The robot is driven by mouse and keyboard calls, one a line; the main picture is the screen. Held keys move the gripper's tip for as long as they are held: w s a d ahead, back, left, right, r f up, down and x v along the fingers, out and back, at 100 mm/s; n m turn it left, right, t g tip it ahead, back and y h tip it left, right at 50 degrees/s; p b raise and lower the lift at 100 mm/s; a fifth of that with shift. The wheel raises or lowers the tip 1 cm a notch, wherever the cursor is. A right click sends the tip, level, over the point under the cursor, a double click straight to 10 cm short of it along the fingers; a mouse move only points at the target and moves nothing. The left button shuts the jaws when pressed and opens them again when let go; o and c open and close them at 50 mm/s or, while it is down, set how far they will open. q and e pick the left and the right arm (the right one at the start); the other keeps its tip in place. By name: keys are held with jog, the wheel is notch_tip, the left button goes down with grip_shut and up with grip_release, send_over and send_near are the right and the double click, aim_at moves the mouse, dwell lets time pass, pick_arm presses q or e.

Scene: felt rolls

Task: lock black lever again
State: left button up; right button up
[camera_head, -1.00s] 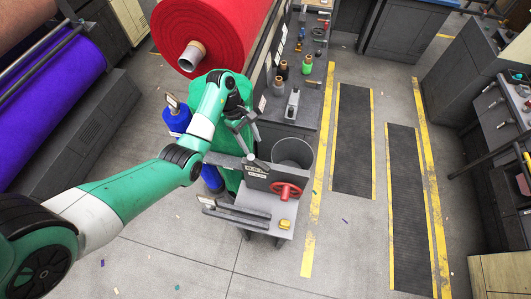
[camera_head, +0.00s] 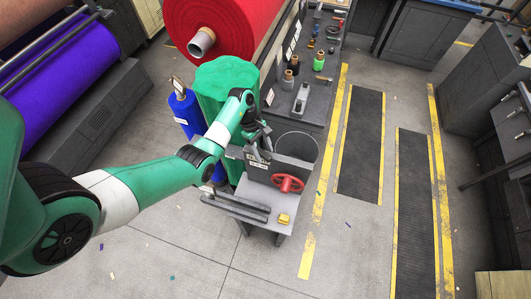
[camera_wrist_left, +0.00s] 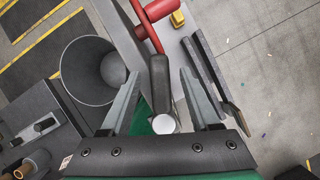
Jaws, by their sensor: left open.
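My left gripper (camera_head: 260,146) is open above the back of the grey box on the small bench. In the left wrist view its two fingers (camera_wrist_left: 160,92) stand on either side of a black lever (camera_wrist_left: 159,80) with a pale round end. I see a gap on both sides, so the fingers do not appear closed on it. In the head view the lever is too small and covered by the gripper to make out. A red handwheel (camera_head: 287,183) sits on the box's front; it also shows in the wrist view (camera_wrist_left: 150,14). My right gripper is not in view.
A grey bin (camera_head: 311,148) stands right behind the box. A green felt roll (camera_head: 224,82) and a blue roll (camera_head: 187,112) stand at the left.

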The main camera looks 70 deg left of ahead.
pick_arm(q)
grip_shut()
dwell(1.3)
